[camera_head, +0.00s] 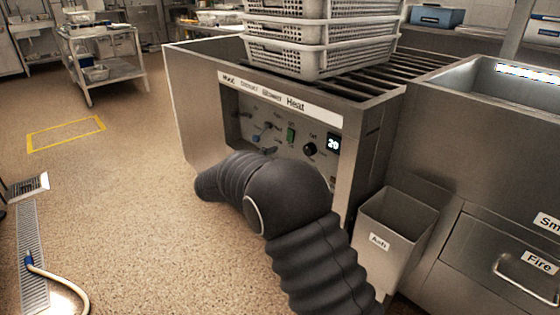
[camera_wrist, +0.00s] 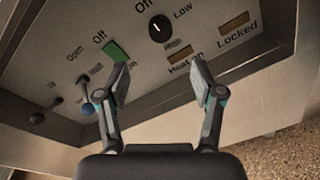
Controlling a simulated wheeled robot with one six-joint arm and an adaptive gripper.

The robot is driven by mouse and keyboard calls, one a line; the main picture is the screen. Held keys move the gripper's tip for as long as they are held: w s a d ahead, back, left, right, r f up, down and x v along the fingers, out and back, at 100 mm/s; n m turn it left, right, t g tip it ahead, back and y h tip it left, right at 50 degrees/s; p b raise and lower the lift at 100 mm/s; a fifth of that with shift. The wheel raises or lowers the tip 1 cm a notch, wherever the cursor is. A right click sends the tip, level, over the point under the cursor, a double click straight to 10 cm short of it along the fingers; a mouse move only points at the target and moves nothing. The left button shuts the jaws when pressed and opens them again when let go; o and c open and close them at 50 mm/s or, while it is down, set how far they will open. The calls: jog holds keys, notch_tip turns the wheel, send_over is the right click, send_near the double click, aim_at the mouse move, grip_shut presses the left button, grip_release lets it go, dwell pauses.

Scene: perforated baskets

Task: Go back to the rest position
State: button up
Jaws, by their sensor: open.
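My gripper (camera_wrist: 161,88) is open and empty in the wrist view, its two fingers apart in front of the machine's control panel (camera_wrist: 60,45). The panel carries a green rocker switch (camera_wrist: 116,52), a black dial (camera_wrist: 159,28) and levers with dark and blue knobs (camera_wrist: 88,109). I cannot tell whether a finger touches the panel. In the head view, my dark ribbed arm reaches toward the panel's lower left and hides my gripper. There the panel shows the green switch (camera_head: 291,135), the dial (camera_head: 310,149) and a display reading 20 (camera_head: 333,144).
Perforated baskets (camera_head: 320,45) are stacked on the metal machine (camera_head: 200,100). A small metal bin (camera_head: 400,225) labelled "Ash" stands right of my arm, beside a steel unit (camera_head: 480,150). A trolley (camera_head: 105,55) stands at the back left. The floor at left is mostly clear; a hose (camera_head: 60,272) lies near the drain.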

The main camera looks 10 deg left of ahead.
jog(key=s+d+f+m+g+y, duration=0.1)
jog(key=s+d+f+m+g, duration=0.15)
jog(key=f, duration=0.55)
jog(key=s+d+f+m+g+y, duration=0.25)
jog(key=s+d+g, duration=0.3)
jog(key=s, duration=0.45)
jog(key=s+d+r+m+y, duration=0.2)
jog(key=s+d+r+m, duration=0.3)
jog(key=s+d, duration=0.2)
jog(key=s+d+r+m+y, duration=0.2)
jog(key=s+d+r+m, duration=0.2)
jog(key=s, duration=0.7)
jog(key=s+d+r+m+y, duration=0.3)
jog(key=s+d+r+m, duration=0.2)
jog(key=s+d, duration=0.5)
jog(key=d+m, duration=0.1)
jog(key=m, duration=0.1)
jog(key=shift+r+m, duration=0.35)
jog(key=shift+m, duration=0.05)
jog(key=shift+d, duration=0.1)
jog(key=shift+c, duration=0.2)
